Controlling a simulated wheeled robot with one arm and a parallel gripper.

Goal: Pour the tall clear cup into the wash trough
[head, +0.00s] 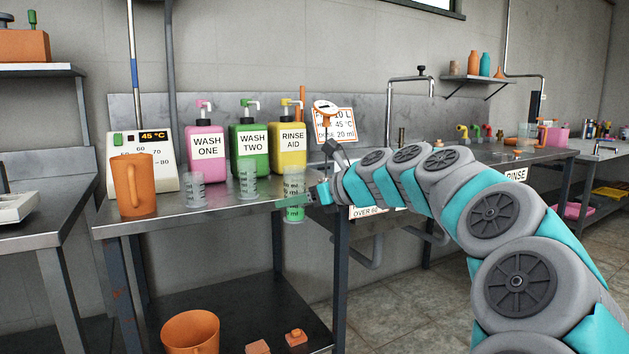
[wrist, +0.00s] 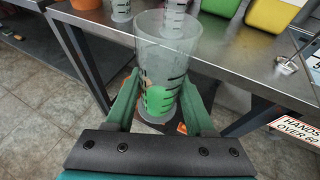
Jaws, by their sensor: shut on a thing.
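My gripper (head: 318,194) is shut on a tall clear cup (head: 294,184) with dark marks and green liquid in its lower part. The cup is upright, off the table, at the front edge of the steel table. In the wrist view the cup (wrist: 166,55) stands between my two fingers (wrist: 160,98), with the green liquid low in it. The wash trough (head: 378,222) is a steel basin to the right of the table in the head view. My arm and a sign hide most of it, and its inside does not show.
Two clear measuring cups (head: 195,190) (head: 247,183) and an orange jug (head: 134,186) stand on the table (head: 165,213). Pink, green and yellow pump bottles (head: 205,152) stand behind. An orange bucket (head: 190,332) is on the lower shelf. A tap (head: 400,80) rises behind the trough.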

